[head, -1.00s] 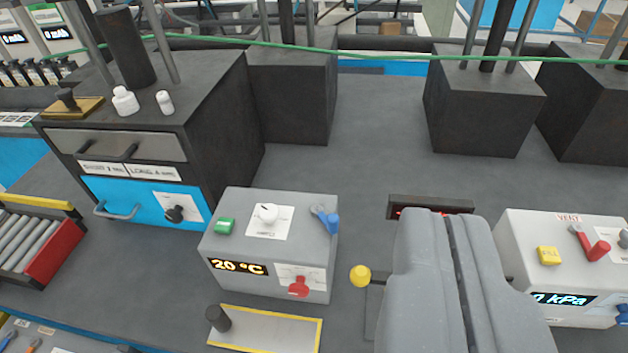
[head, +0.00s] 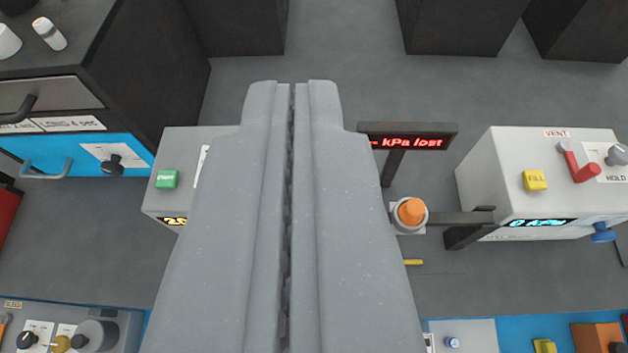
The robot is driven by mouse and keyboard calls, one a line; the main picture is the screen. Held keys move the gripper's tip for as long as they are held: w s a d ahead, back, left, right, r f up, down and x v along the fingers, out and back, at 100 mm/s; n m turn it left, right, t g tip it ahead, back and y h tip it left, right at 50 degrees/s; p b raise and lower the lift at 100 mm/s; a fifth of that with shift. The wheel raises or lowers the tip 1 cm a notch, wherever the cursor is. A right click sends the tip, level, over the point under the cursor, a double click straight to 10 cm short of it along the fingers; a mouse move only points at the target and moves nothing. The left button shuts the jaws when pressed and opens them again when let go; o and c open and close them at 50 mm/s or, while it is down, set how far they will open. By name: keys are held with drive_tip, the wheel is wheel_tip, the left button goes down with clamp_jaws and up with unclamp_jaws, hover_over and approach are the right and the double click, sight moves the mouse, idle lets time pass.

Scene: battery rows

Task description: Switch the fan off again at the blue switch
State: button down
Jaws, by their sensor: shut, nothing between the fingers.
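My gripper (head: 292,86) is shut and empty, and its grey fingers fill the middle of the head view. Behind it stands a grey box (head: 160,202) with a green START button (head: 167,179) and a partly covered yellow display. The blue switch on this box's right side is hidden behind my gripper now; it showed a second ago. I cannot tell whether my gripper touches it. I cannot make out a fan.
A second grey box (head: 480,182) at right has a yellow FILL button (head: 535,180), a red lever (head: 582,168) and a blue knob (head: 603,232). Between them are a red-lettered sign (head: 408,141) and an orange button (head: 411,211). A black cabinet (head: 140,70) stands at left.

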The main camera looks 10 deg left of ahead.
drive_tip(key=w+d+f+g+y+p, duration=0.1)
drive_tip(key=w+d+f+g+p, duration=0.1)
drive_tip(key=f, duration=0.5)
drive_tip(key=w+d+f+g+y+p, duration=0.2)
drive_tip(key=w+d+f+g+p, duration=0.1)
drive_tip(key=w+f, duration=0.3)
drive_tip(key=w+d+f+g+y+p, duration=0.1)
drive_tip(key=w+d+f+g+p, duration=0.1)
drive_tip(key=f, duration=0.8)
drive_tip(key=w+g+p, duration=0.1)
drive_tip(key=w+p, duration=0.1)
drive_tip(key=shift+d+f+g+p, duration=0.2)
drive_tip(key=shift+d+g+p, duration=0.1)
drive_tip(key=shift+d+p, duration=0.1)
drive_tip(key=shift+w, duration=0.15)
drive_tip(key=w+a+f, duration=0.4)
drive_tip(key=a+f, duration=0.3)
drive_tip(key=a, duration=0.1)
drive_tip(key=shift+w+a+f+p, duration=0.25)
drive_tip(key=shift+f+p, duration=0.1)
drive_tip(key=shift+p, duration=0.1)
